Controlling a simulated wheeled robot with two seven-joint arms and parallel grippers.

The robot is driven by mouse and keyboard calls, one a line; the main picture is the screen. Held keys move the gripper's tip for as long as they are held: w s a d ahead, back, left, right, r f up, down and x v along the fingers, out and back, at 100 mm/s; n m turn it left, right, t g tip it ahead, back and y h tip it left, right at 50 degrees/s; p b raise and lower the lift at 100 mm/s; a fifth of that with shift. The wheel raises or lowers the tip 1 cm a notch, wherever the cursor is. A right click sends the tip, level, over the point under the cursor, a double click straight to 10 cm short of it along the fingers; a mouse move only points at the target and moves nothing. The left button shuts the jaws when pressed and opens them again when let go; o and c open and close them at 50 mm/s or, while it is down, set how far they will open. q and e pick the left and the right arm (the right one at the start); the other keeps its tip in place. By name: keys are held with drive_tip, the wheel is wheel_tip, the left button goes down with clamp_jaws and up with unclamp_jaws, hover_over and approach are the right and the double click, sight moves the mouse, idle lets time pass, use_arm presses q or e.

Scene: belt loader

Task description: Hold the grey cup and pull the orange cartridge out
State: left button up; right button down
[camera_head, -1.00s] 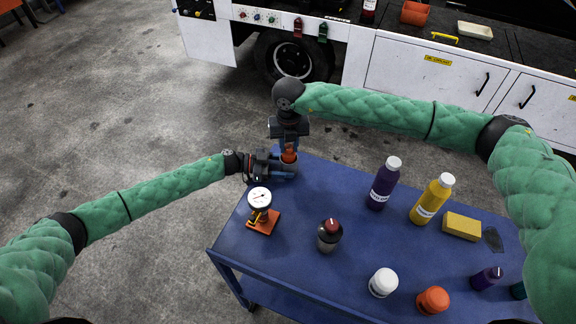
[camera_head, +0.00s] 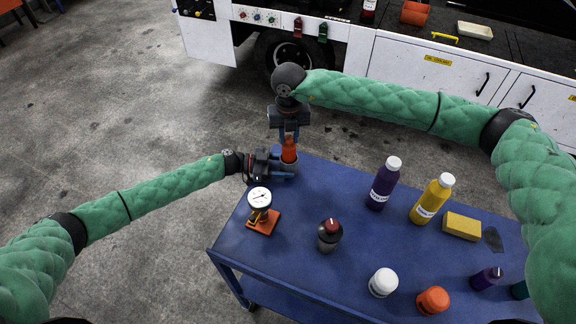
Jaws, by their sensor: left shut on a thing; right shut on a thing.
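The grey cup (camera_head: 290,166) stands near the far left corner of the blue table. My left gripper (camera_head: 284,172) is shut on the cup from the left side and partly hides it. The orange cartridge (camera_head: 289,150) is upright above the cup, with much of its body showing. My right gripper (camera_head: 289,137) is above it, pointing down and shut on the cartridge's top. I cannot tell whether the cartridge's lower end is still inside the cup's mouth.
On the blue table (camera_head: 310,210) are a gauge on an orange base (camera_head: 262,212), a dark red-capped container (camera_head: 329,235), purple (camera_head: 383,184) and yellow (camera_head: 432,200) bottles, a yellow block (camera_head: 461,226), a white jar (camera_head: 383,282) and an orange jar (camera_head: 432,300). A white vehicle (camera_head: 430,75) stands behind.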

drive_tip(key=shift+r, duration=1.7)
use_arm(q)
drive_tip(key=o, duration=0.9)
drive_tip(key=shift+c, duration=0.2)
drive_tip(key=a+r, duration=0.1)
drive_tip(key=a, duration=1.1)
